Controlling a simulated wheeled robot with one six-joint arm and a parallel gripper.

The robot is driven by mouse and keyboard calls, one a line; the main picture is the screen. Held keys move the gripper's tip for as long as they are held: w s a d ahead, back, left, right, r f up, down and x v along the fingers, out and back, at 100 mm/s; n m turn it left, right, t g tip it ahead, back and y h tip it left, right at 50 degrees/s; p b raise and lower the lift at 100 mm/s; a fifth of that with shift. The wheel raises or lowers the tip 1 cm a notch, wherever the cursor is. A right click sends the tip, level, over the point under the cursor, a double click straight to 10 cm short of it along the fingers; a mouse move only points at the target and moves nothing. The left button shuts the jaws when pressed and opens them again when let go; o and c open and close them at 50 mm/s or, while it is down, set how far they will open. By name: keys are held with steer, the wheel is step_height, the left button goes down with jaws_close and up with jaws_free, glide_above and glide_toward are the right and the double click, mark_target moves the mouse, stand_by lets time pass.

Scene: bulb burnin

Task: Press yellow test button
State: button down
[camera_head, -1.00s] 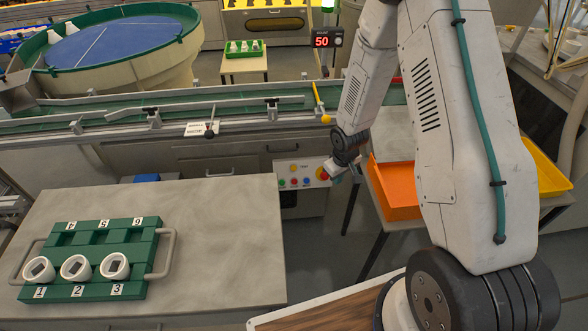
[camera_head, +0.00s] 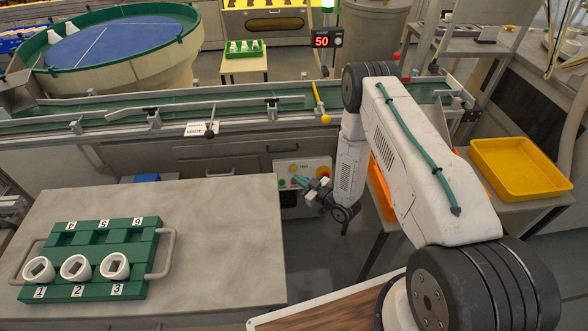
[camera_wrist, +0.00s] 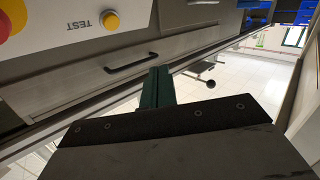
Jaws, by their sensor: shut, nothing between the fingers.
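The yellow test button (camera_wrist: 110,20) sits beside the word TEST on a pale control panel (camera_wrist: 70,38) at the upper left of the wrist view. In the head view the panel (camera_head: 285,163) is on the front of the conveyor cabinet, with a small yellow button (camera_head: 293,168) at its upper left. My gripper (camera_head: 300,182) is in front of the panel's lower part, its teal fingers shut and empty. In the wrist view the fingers (camera_wrist: 158,86) are below and right of the button, apart from it in the picture. Contact with the panel cannot be told.
A red emergency knob (camera_head: 323,172) is on the panel's right. The grey table (camera_head: 225,235) at left holds a green tray (camera_head: 100,290) with white pieces. An orange bin (camera_head: 380,188) stands behind my arm, a yellow tray (camera_head: 520,168) at right.

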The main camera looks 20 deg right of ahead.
steer(key=shift+w+f, duration=0.1)
steer(key=shift+w+d+f, duration=0.25)
steer(key=shift+w+f, duration=0.45)
steer(key=shift+w, duration=0.5)
steer(key=shift+w+d+f, duration=0.25)
steer(key=shift+w+f, duration=0.45)
steer(key=shift+w, duration=0.55)
steer(key=shift+w+d+f, duration=0.25)
steer(key=shift+w+f, duration=0.45)
steer(key=shift+w, duration=0.5)
steer(key=shift+w, duration=0.1)
steer(key=shift+w+f, duration=0.25)
steer(key=shift+w+d+f, duration=0.15)
steer(key=shift+w, duration=0.15)
steer(key=shift+s, duration=0.1)
stand_by(0.3)
steer(key=shift+s+r, duration=0.4)
steer(key=shift+s, duration=0.15)
steer(key=shift+s+a+r, duration=0.2)
steer(key=shift+s+r, duration=0.2)
steer(key=shift+s, duration=0.3)
steer(key=shift+s+a+r, duration=0.2)
steer(key=shift+s+r, duration=0.25)
steer(key=shift+s, duration=0.3)
steer(key=shift+s+a+r, duration=0.2)
steer(key=shift+s+r, duration=0.2)
steer(key=shift+s, duration=0.3)
